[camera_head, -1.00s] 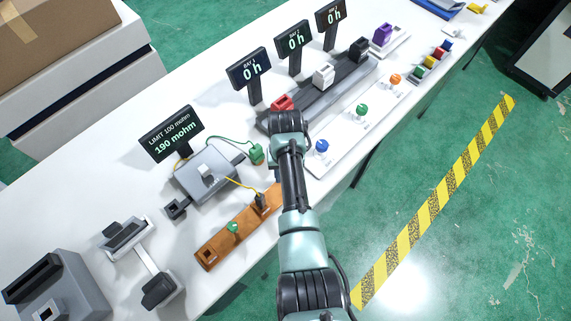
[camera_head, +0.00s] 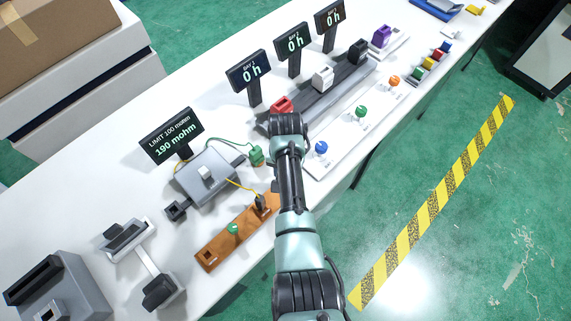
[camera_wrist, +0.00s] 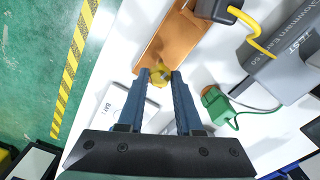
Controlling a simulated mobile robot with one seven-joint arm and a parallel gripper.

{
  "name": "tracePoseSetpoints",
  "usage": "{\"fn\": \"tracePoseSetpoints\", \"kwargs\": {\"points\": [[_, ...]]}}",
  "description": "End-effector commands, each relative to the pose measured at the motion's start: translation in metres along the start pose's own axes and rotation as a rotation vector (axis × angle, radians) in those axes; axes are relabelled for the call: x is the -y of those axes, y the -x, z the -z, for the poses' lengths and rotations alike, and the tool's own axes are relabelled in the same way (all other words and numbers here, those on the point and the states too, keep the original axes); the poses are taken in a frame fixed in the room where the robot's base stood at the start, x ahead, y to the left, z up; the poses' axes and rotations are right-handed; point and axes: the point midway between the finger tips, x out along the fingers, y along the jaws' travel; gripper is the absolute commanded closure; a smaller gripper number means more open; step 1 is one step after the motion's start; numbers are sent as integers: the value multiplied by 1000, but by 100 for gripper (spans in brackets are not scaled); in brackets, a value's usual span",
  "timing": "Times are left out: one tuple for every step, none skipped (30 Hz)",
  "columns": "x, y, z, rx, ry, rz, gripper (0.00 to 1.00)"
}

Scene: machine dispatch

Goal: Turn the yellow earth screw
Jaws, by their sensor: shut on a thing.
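The yellow earth screw (camera_wrist: 158,76) shows in the wrist view at the end of the orange-brown board (camera_wrist: 172,40). My gripper (camera_wrist: 160,78) is shut on it, with one blue-grey finger on each side. Part of the screw is hidden by the fingertips. In the head view my arm covers the screw and the gripper, while the board (camera_head: 214,250) shows beside the arm. The board also carries a green knob (camera_head: 233,229) and a dark plug (camera_head: 261,201) with a yellow lead. The tester's display (camera_head: 172,135) reads 190 mohm, with a limit of 100 mohm.
The grey tester box (camera_head: 208,176) and a green clamp (camera_head: 256,155) stand close to the board. A white panel with blue (camera_head: 321,147), green and orange knobs lies to the right of my arm. The bay displays (camera_head: 249,75) stand behind.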

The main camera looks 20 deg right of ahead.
Motion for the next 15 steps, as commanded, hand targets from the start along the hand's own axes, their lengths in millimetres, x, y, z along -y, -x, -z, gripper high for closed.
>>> {"fn": "tracePoseSetpoints", "kwargs": {"points": [[0,1,1,-2,0,1,100],[0,1,1,-2,1,1,100],[0,1,1,-2,1,1,100],[0,1,1,-2,1,1,100],[0,1,1,-2,1,1,100],[0,1,1,-2,1,1,61],[0,1,1,-2,1,1,55],[0,1,1,-2,2,1,50],[0,1,1,-2,2,1,43],[0,1,1,-2,2,1,37],[0,1,1,-1,2,1,36],[0,1,0,-1,2,1,36],[0,1,0,-1,2,1,36],[0,1,0,-1,2,1,36],[0,0,0,-1,2,1,36]]}}
